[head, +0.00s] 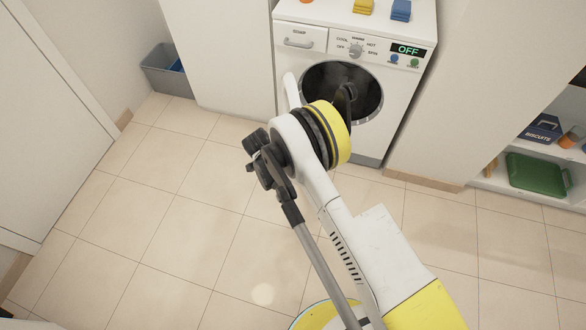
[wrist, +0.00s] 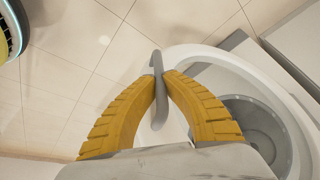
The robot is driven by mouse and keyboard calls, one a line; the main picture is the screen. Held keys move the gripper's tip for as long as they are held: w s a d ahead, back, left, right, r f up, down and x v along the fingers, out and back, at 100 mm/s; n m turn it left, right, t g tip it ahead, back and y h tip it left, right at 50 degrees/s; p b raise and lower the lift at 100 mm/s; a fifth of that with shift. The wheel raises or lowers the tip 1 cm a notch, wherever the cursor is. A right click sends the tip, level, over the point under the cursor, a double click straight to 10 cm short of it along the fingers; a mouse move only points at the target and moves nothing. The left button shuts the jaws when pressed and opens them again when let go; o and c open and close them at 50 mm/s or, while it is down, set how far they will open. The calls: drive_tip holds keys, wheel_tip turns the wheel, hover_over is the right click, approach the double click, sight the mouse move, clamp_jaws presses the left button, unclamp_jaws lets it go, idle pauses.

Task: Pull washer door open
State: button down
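The white washer (head: 313,42) stands against the far wall with its dark round opening (head: 372,88) showing. A white edge at the left of the opening looks like the washer door (head: 291,90), standing out from the front. In the wrist view the door's white rim (wrist: 205,54) curves at the right, with the grey drum (wrist: 262,128) beyond. The grey door handle (wrist: 157,68) lies between the yellow fingertips of my gripper (wrist: 159,87), which look closed against it from both sides. In the head view my arm hides the fingers and the handle.
Tiled floor (head: 190,220) is clear in front and to the left. A grey bin (head: 160,75) stands at the left wall. Yellow (head: 362,6) and blue (head: 401,10) items sit on the washer. Shelves at right hold a green case (head: 537,173) and a biscuits box (head: 541,129).

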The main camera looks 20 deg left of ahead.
drive_tip(key=c, duration=1.4)
unclamp_jaws()
drive_tip(key=shift+c, duration=0.2)
drive_tip(key=v, duration=1.2)
drive_tip(key=shift+w+d+r, duration=0.1)
